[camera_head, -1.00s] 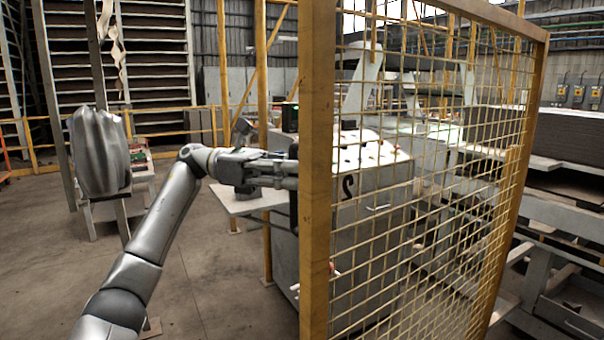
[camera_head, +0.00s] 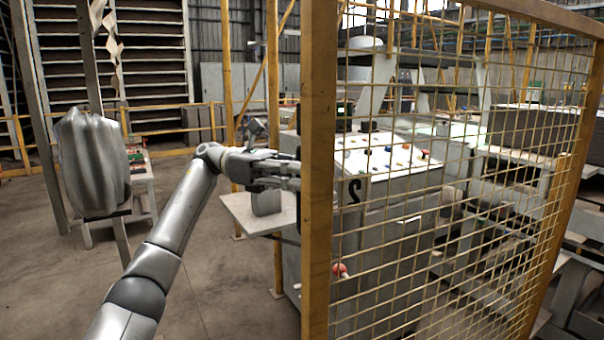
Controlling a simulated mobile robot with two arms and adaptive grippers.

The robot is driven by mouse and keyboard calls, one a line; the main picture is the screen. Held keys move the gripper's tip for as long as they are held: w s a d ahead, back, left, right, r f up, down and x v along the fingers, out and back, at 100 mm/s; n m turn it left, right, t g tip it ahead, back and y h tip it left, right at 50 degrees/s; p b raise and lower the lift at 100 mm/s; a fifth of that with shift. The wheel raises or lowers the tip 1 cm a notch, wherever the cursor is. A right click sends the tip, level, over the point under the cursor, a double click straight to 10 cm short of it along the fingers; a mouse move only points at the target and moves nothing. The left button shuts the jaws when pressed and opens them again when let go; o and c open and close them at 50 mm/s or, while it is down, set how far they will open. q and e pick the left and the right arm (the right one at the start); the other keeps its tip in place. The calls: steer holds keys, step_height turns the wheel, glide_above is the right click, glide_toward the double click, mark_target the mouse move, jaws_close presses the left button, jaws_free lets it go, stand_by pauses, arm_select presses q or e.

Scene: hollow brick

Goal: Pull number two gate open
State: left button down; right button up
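The gate (camera_head: 318,240) is a yellow frame with wire mesh that fills the right half of the head view. It stands at an angle, its near upright post towards me. My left gripper (camera_head: 288,176) is at the left edge of the near post, at mid height. Its fingertips are partly hidden at the post, so I cannot see whether they are closed on anything. My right gripper is not in view.
Behind the mesh stands a white control console (camera_head: 385,158) with coloured buttons. A grey wrapped object (camera_head: 92,165) stands at the left by a small table (camera_head: 142,190). A white shelf (camera_head: 262,214) juts out left of the post. The concrete floor (camera_head: 210,285) at lower left is clear.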

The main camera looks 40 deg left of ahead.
arm_select(q)
steer(key=shift+s+f, duration=0.1)
steer(key=c, duration=1.5)
jaws_free()
steer(key=shift+s+a, duration=0.1)
steer(key=shift+a, duration=0.05)
steer(key=shift+o, duration=0.2)
steer(key=s+a, duration=0.1)
steer(key=a, duration=0.6)
steer(key=shift+a, duration=0.15)
